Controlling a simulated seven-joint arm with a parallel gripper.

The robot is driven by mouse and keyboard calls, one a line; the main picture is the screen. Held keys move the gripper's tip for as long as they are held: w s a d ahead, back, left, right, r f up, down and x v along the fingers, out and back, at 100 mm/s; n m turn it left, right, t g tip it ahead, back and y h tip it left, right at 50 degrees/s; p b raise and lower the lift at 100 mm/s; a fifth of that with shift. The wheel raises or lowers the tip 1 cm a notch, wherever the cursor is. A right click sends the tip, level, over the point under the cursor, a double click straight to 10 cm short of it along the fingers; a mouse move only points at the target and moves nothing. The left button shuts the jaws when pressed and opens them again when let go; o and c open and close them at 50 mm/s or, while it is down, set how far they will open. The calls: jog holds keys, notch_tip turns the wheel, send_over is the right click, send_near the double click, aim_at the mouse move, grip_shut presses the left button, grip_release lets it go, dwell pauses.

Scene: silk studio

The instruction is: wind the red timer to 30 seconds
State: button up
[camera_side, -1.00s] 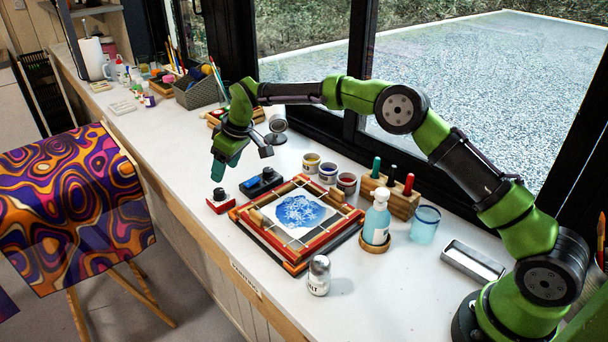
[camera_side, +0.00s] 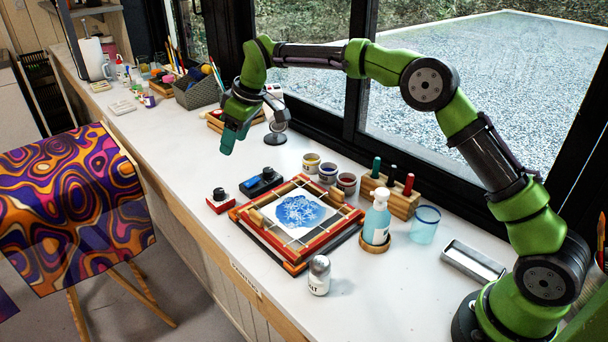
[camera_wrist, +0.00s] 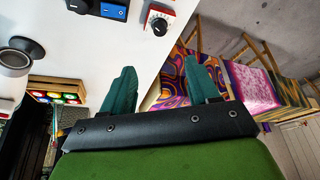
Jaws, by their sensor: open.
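The red timer (camera_side: 219,203) sits on the white bench near its front edge, left of the wooden frame stack. It has a black knob on top. In the wrist view the red timer (camera_wrist: 158,19) shows at the top, with its dark knob and a marked white dial face; the setting is too small to read. My gripper (camera_side: 227,146) is raised above the bench, behind and above the timer, apart from it. In the wrist view my gripper (camera_wrist: 163,88) has its two teal fingers spread wide with nothing between them.
A blue and black device (camera_side: 261,182) stands just right of the timer. The stacked wooden frames (camera_side: 297,258) hold a blue print. A small round lamp or mirror (camera_side: 276,138) stands behind. Paint pots (camera_side: 328,172) line the back. The bench left of the timer is clear.

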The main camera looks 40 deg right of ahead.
jog(key=n, duration=0.1)
send_near(219, 191)
jog(key=shift+n+y, duration=0.3)
jog(key=shift+n, duration=0.1)
jog(key=x, duration=0.8)
jog(key=shift+w+d+f, duration=0.2)
jog(key=shift+w+f, duration=0.05)
jog(key=shift+f, duration=0.1)
jog(key=c, duration=1)
jog(key=shift+m, duration=0.5)
jog(key=shift+s+a+m+t+h, duration=0.15)
jog(key=shift+m+h, duration=0.4)
jog(key=shift+m, duration=0.75)
jog(key=shift+w+m+t+h, duration=0.15)
jog(key=shift+m+h, duration=0.4)
jog(key=shift+m, duration=0.75)
jog(key=shift+s, duration=0.1)
